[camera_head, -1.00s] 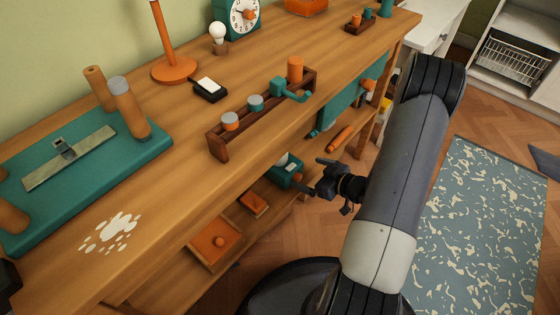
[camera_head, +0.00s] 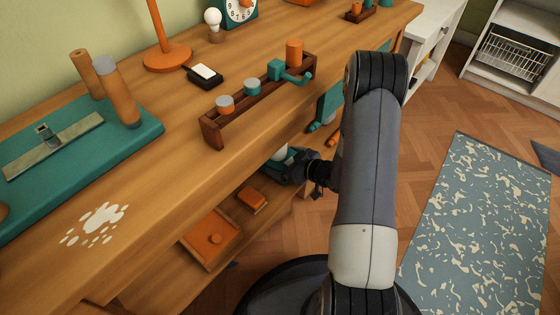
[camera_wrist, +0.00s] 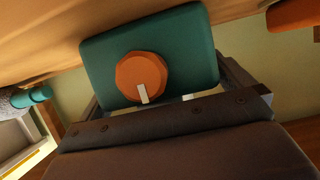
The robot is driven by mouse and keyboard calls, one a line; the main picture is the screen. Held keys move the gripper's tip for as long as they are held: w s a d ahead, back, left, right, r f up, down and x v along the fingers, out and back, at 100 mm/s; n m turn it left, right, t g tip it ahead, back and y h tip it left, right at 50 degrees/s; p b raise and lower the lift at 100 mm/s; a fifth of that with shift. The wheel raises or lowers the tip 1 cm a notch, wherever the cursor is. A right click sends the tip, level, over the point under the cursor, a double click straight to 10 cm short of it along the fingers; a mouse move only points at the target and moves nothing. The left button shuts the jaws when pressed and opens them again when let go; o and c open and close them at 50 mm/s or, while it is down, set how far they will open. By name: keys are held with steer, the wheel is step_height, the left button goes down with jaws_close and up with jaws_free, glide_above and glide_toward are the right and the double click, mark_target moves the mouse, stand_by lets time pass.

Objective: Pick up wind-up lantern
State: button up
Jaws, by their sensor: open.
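The lantern (camera_head: 279,153), a teal body with a pale part on top, sits on the shelf below the bench top. In the head view my gripper (camera_head: 291,167) is at its right side and covers much of it. In the wrist view a teal block with an orange knob and a white mark, which looks like the lantern (camera_wrist: 200,45), is close in front of my gripper (camera_wrist: 165,95). Dark finger parts show at both sides of the block. The jaws are open; their tips are hidden, and I cannot tell whether they touch it.
The bench top (camera_head: 150,185) overhangs the shelf. A wooden rack (camera_head: 211,133) stands on the bench. Open floor (camera_head: 425,125) and a patterned rug (camera_head: 480,220) lie to the right.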

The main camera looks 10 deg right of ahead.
steer(key=c, duration=1)
steer(key=shift+r, duration=0.1)
steer(key=shift+c, duration=0.6)
